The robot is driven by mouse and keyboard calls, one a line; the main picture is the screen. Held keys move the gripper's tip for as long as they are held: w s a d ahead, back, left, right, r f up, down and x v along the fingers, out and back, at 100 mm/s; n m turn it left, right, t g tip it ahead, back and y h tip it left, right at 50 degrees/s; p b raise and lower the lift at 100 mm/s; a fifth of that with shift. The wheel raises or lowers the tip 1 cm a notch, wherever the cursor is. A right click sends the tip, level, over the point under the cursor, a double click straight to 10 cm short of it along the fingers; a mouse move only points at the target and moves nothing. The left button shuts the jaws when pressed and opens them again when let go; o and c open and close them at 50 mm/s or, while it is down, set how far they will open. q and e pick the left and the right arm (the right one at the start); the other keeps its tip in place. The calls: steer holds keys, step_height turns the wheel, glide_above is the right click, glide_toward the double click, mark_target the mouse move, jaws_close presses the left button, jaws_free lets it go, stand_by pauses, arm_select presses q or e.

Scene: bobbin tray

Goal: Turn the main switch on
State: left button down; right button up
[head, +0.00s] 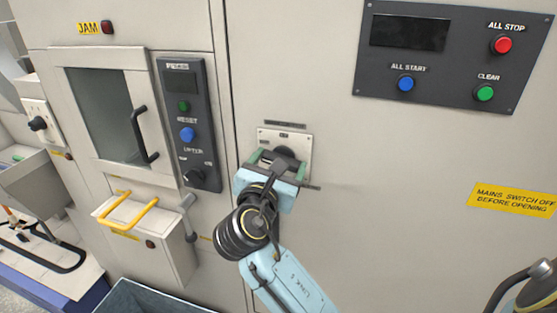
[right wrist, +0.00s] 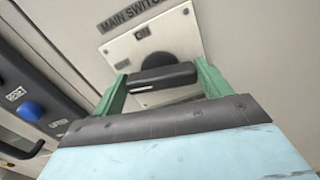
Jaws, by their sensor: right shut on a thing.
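The main switch is a black rotary handle (right wrist: 170,76) on a pale plate (head: 290,137) on the cabinet front. In the right wrist view its label reads MAIN SWITCH, with ON on the plate above the handle and a second, unreadable label to the left. The handle bar lies nearly level across that picture, with a pale mark near its left end. My right gripper (head: 279,160) is shut on the handle, one green finger at each end of the bar. In the head view the gripper hides most of the handle. My left gripper is not in view.
A dark panel (head: 440,75) with ALL START, CLEAR and ALL STOP buttons is at upper right. A narrow button panel (head: 187,150), a windowed door (head: 105,112) and a box with a yellow handle (head: 128,214) are at left.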

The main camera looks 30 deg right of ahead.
steer(key=shift+s+d+f+m+b, duration=0.1)
steer(key=shift+m+b, duration=0.4)
steer(key=shift+m, duration=2.1)
steer(key=shift+a+f+m+b, duration=0.1)
steer(key=shift+m+b, duration=0.35)
steer(key=shift+m, duration=2.15)
steer(key=shift+s+d+f+m+b, duration=0.1)
steer(key=shift+m+b, duration=0.4)
steer(key=shift+m, duration=2.1)
steer(key=o, duration=1)
